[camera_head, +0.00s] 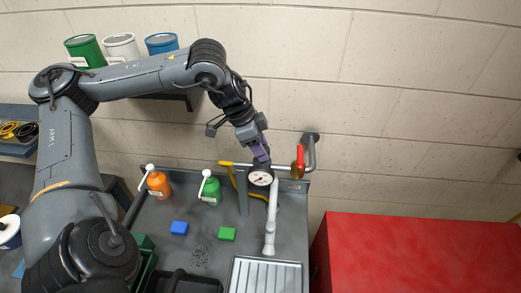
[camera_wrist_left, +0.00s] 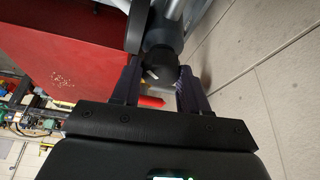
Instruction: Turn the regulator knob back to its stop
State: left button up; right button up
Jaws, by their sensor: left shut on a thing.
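The regulator has a round white gauge (camera_head: 261,177) and stands on a pipe above the grey bench near the back wall. My left gripper (camera_head: 262,153) reaches down to it from above, just behind the gauge. In the left wrist view the two fingers stand on either side of the dark regulator knob (camera_wrist_left: 158,75), which carries a pale mark on its face. The gripper is shut on the knob. In the head view the knob is hidden by the gripper and gauge. My right gripper is in neither view.
A red lever (camera_head: 299,160) sits on the pipe right of the gauge. A red cabinet (camera_head: 415,255) stands at the right. An orange bottle (camera_head: 158,184), a green bottle (camera_head: 210,190), a blue block (camera_head: 179,228) and a green block (camera_head: 227,234) are on the bench.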

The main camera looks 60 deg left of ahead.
pick_arm(q)
jog(key=n+y, duration=0.1)
jog(key=n, duration=0.1)
jog(key=shift+s+d+n, duration=0.1)
jog(key=shift+n, duration=0.2)
jog(key=shift+r+n+y+p, duration=0.1)
jog(key=shift+n+y+p, duration=0.4)
jog(key=shift+n+p, duration=0.8)
jog(key=shift+n, duration=0.5)
jog(key=shift+y, duration=0.3)
jog(key=o, duration=1)
jog(key=shift+o, duration=0.2)
jog(key=shift+r, duration=0.1)
jog(key=v, duration=1)
jog(key=shift+s, duration=0.25)
